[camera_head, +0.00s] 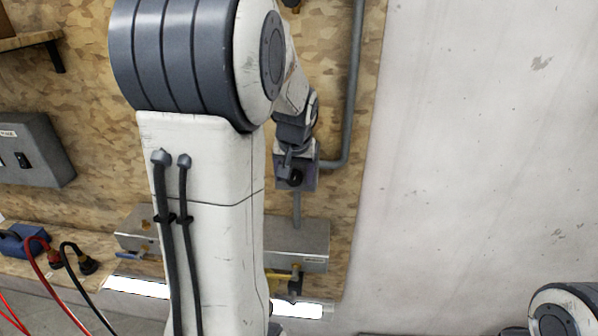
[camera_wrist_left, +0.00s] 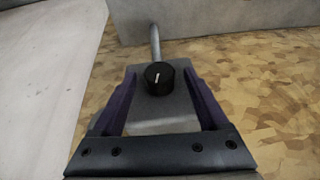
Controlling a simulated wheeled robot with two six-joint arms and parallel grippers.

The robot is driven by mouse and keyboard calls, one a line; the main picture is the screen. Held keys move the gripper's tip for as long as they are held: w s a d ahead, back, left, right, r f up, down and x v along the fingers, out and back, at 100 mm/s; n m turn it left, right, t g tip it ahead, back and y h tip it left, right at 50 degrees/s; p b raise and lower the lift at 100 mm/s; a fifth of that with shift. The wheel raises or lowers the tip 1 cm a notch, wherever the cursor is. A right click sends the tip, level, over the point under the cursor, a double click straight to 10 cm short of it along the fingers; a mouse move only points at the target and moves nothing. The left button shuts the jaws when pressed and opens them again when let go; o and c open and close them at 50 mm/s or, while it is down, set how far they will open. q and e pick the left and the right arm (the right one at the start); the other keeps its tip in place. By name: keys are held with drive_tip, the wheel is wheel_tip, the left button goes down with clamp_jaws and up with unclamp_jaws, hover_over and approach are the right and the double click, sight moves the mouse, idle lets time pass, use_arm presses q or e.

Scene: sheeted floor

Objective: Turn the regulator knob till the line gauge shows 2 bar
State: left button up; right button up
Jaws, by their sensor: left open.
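The regulator knob (camera_wrist_left: 159,78) is black and round with a white pointer line, which stands nearly upright in the left wrist view, leaning slightly right. It sits on a grey block (camera_wrist_left: 160,108). In the head view the dark knob (camera_head: 295,179) is small and partly covered by my gripper. My left gripper (camera_wrist_left: 160,74) is open, with a purple finger on each side of the knob and visible gaps between. It also shows in the head view (camera_head: 291,164), at the block on the wall panel. I cannot make out a line gauge or its reading. My right gripper is not in view.
A grey pipe (camera_head: 355,80) runs down the chipboard panel and bends toward the block. Below are a metal box (camera_head: 315,238) and a yellow-handled valve (camera_head: 289,277). A grey switch box (camera_head: 38,150), a blue item (camera_head: 15,240) and hoses are at left. Bare concrete wall lies right.

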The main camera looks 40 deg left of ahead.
use_arm(q)
drive_tip(key=shift+w+a+f, duration=0.1)
drive_tip(key=shift+f, duration=0.2)
clamp_jaws()
drive_tip(key=shift+w+f+y+b, duration=0.15)
drive_tip(key=shift+y+b, duration=0.25)
drive_tip(key=shift+b, duration=0.45)
drive_tip(key=g+y+b, duration=0.1)
drive_tip(key=y+b, duration=0.1)
drive_tip(key=b, duration=0.1)
drive_tip(key=m+g+y+b, duration=0.1)
drive_tip(key=y+b, duration=0.1)
drive_tip(key=b, duration=0.1)
drive_tip(key=d+g+y+b, duration=0.1)
drive_tip(key=y+b, duration=0.1)
drive_tip(key=b, duration=0.1)
drive_tip(key=shift+w+f+m+g+b, duration=0.15)
drive_tip(key=shift+f+m+g+b, duration=0.2)
drive_tip(key=shift+m+g+b, duration=0.05)
drive_tip(key=shift+d+m+g+y+b, duration=0.1)
drive_tip(key=shift+m+g+y+b, duration=0.45)
drive_tip(key=shift+y+b, duration=1.2)
unclamp_jaws()
drive_tip(key=shift+d, duration=0.1)
